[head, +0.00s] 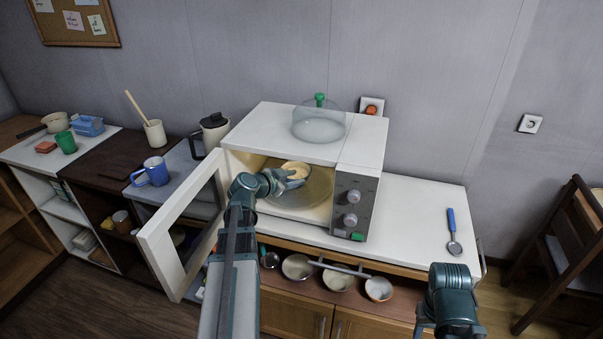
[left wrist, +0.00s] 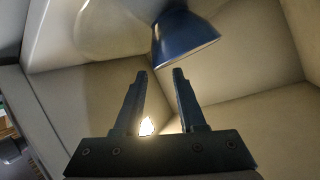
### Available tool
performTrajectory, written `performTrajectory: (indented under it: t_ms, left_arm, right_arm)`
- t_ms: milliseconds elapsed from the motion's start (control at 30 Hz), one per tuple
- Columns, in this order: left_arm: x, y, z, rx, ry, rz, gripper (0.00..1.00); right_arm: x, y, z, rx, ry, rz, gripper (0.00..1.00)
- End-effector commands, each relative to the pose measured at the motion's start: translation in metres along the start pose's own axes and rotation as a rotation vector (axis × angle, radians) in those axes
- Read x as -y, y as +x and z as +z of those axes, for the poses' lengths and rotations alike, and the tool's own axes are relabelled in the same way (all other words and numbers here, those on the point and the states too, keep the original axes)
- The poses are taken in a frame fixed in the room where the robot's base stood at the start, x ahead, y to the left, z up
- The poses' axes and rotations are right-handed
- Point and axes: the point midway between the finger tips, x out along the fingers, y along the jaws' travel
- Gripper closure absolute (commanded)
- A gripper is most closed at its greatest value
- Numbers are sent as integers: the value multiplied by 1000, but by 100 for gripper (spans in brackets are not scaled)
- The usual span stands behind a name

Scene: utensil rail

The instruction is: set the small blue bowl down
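The small blue bowl (head: 297,168) is inside the open microwave (head: 262,127), its pale inside lit. In the left wrist view, which is upside down, the blue bowl (left wrist: 186,40) appears to stand upright on the turntable (left wrist: 110,28). My left gripper (head: 290,182) reaches in through the microwave opening, beside the bowl. In the wrist view, the fingers of my left gripper (left wrist: 160,74) are apart with nothing between them, and the tips are near the bowl's rim. Only part of my right arm shows, at the lower right; its fingers are out of view.
The microwave door (head: 180,240) stands open to the left of my left arm. A glass dome (head: 319,124) with a green knob sits on top of the microwave. A blue-handled ladle (head: 453,232) lies on the counter to the right. Several bowls stand on the shelf below.

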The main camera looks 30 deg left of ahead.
Motion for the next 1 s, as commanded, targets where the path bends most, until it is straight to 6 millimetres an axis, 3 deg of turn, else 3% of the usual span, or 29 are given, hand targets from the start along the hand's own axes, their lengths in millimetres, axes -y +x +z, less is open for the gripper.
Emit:
performTrajectory:
  t_ms: [33,100,400,1000]
  left_arm:
    - [0,-16,-4,1,-2,-3,60]
    - [0,-30,-3,1,-1,-2,60]
    - [0,-66,-1,0,0,0,60]
    - [0,-70,0,0,0,1,60]
  right_arm:
    - [-1,-9,0,0,0,0,49]
    - [-1,-14,1,0,0,0,49]
    - [-3,-28,2,0,0,0,49]
    - [-3,-28,2,0,0,0,49]
